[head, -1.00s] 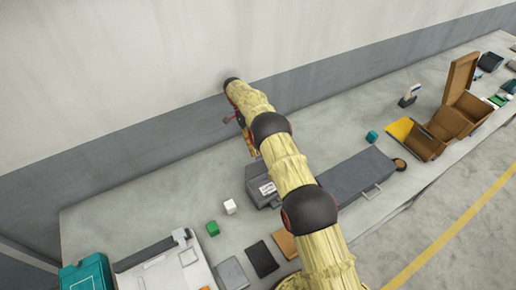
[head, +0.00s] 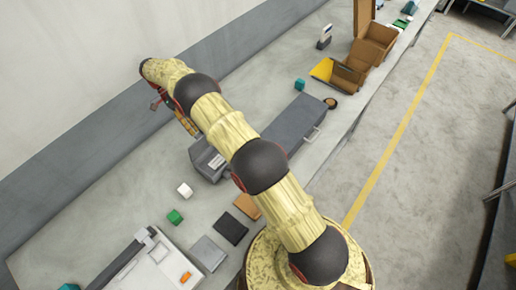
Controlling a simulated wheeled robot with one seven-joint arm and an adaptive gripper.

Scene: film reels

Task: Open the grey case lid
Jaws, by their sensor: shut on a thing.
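A small grey case (head: 205,160) with a pale label stands on the bench, partly behind my arm. Its far side is hidden, and I cannot tell how far its lid is raised. My gripper (head: 193,130) is at the end of the folded wrist, just above and to the upper left of this case. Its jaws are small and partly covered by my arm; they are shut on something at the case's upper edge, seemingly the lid. A long, flat dark-grey case (head: 296,122) with a metal handle lies to the right, apart from the gripper.
A white device (head: 150,272) stands at lower left. The wall closes the back.

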